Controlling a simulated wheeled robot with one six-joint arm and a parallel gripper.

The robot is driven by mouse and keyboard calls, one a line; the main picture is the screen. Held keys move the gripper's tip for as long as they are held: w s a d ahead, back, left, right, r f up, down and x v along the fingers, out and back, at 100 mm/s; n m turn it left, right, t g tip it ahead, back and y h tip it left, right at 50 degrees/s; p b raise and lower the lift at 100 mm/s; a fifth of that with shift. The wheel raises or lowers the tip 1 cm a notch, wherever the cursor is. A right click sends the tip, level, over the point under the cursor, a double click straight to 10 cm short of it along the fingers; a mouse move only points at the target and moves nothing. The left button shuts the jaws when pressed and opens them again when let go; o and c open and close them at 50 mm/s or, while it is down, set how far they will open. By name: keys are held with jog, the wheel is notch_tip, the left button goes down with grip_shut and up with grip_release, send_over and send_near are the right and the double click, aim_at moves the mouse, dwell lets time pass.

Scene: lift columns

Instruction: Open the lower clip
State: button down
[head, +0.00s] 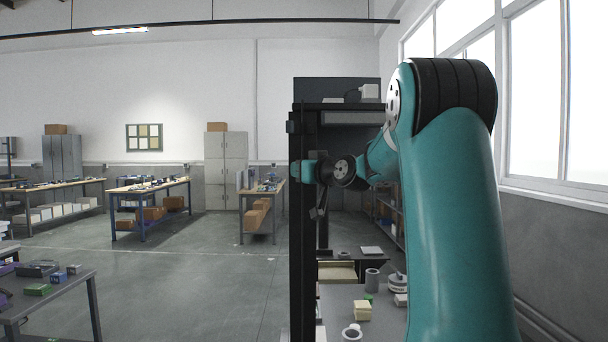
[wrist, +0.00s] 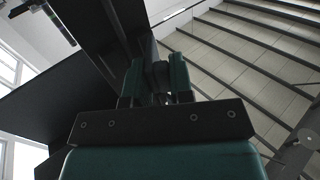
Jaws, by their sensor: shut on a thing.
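A tall black column (head: 302,240) stands in the middle of the head view. My gripper (head: 304,172) is at the column, a little below its upper part. In the wrist view my gripper (wrist: 157,78) has its two teal fingers close together on either side of a small dark piece, the lower clip (wrist: 160,70). The fingers are shut on it. Most of the clip is hidden by the fingers, and I cannot tell how far open it stands. The black column (wrist: 98,25) also shows beside the fingers in the wrist view.
A grey bench (head: 335,300) with a ring-shaped part (head: 352,332), a cylinder (head: 372,278) and pale blocks (head: 362,310) lies below my arm. A dark table (head: 50,295) with small parts stands at the lower left. The floor (head: 190,280) between them is clear.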

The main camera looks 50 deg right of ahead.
jog(key=shift+w+a+m+g+h+b, duration=0.4)
jog(key=shift+m+g+h+b, duration=0.3)
jog(key=shift+m+h, duration=0.5)
jog(key=shift+w+a+m+g+h+b, duration=0.25)
jog(key=shift+a+m+g+h+b, duration=0.4)
jog(key=shift+h, duration=0.9)
jog(key=shift+w+a+m+g+h+b, duration=0.3)
jog(key=shift+m+g+h+b, duration=0.2)
jog(key=shift+m+g+h, duration=0.55)
jog(key=shift+h, duration=0.5)
jog(key=c, duration=1.1)
grip_release()
jog(key=shift+w, duration=0.2)
jog(key=shift+c, duration=0.2)
jog(key=shift+s+d, duration=0.1)
jog(key=shift+s, duration=0.05)
